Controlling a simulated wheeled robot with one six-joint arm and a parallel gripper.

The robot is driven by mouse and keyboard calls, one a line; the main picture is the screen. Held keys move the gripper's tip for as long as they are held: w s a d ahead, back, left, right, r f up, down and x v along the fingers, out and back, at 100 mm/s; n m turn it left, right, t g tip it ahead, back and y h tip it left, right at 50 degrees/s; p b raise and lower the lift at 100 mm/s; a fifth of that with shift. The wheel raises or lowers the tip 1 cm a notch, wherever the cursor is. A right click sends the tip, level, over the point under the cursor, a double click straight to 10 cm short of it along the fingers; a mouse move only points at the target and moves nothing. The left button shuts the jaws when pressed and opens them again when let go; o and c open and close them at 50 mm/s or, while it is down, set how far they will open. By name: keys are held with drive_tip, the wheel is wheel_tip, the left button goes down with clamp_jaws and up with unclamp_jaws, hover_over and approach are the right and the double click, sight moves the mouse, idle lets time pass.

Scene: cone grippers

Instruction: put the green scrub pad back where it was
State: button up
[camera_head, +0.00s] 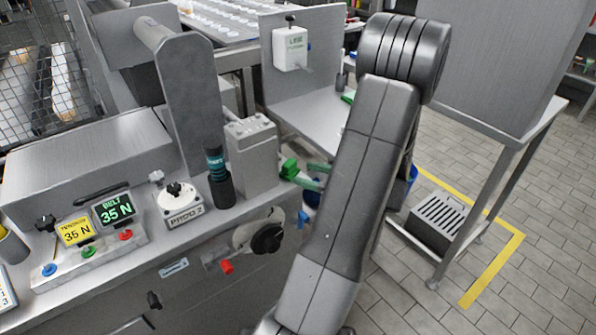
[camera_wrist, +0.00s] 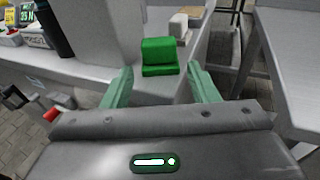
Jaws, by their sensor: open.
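The green scrub pad (camera_wrist: 159,58) is a bright green, stepped block on a grey metal surface in the wrist view. It lies ahead of my gripper (camera_wrist: 160,74), roughly centred between the two pale green fingers, which are spread apart with nothing held. In the head view a small green block (camera_head: 289,168), apparently the same pad, sits at the right end of the machine top beside a grey box. My gripper (camera_head: 309,176) shows there just to its right, partly hidden behind my arm. I cannot tell whether the fingertips touch the pad.
The grey box (camera_head: 252,155) stands close left of the pad. A dark bottle with a teal band (camera_head: 217,175) is farther left. Another small green item (camera_head: 348,97) lies on the back bench, partly hidden by my arm. A pale block (camera_wrist: 178,27) sits behind the pad.

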drive_tip(key=v, duration=0.7)
drive_tip(key=shift+s+d, duration=0.1)
drive_tip(key=shift+d, duration=0.05)
